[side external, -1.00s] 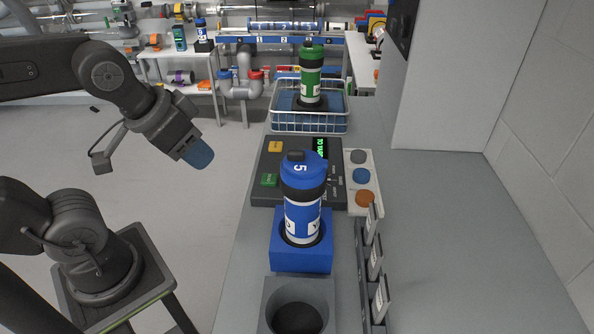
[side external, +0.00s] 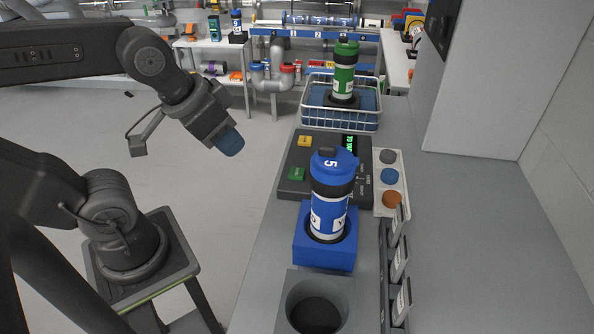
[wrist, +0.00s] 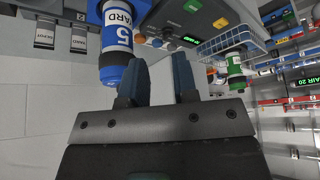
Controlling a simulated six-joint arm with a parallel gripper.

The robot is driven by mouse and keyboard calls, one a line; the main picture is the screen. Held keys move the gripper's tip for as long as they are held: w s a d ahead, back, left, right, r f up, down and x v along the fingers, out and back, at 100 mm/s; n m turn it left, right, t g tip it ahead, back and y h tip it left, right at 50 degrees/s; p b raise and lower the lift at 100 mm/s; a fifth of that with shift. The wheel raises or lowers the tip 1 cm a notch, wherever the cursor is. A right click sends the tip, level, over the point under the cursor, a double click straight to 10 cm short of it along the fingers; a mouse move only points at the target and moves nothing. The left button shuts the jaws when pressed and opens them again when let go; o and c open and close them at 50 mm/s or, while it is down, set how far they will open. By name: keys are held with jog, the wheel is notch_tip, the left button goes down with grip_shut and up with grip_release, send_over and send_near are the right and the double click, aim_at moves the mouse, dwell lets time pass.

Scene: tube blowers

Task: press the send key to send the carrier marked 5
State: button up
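The carrier marked 5 (side external: 331,196), blue with a white label band, stands upright in a blue square holder (side external: 325,256) on the bench. It also shows in the wrist view (wrist: 117,40), left of my fingers. Behind it, the dark console (side external: 283,190) carries a green key (side external: 297,174), a yellow key (side external: 305,141) and a lit green display (side external: 350,144). The key labels are too small to read, and the carrier hides part of the console. My gripper (side external: 230,146) hangs left of the console, clear of it. In the wrist view its two blue fingers (wrist: 160,78) are apart and empty.
A panel beside the console holds grey, blue and orange round buttons (side external: 389,176). A wire basket (side external: 341,119) with a green carrier (side external: 345,68) stands behind. A grey cup (side external: 314,305) and labelled tabs (side external: 400,262) are in front. The bench's right side (side external: 470,230) is clear.

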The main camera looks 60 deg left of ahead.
grip_shut()
dwell(1.4)
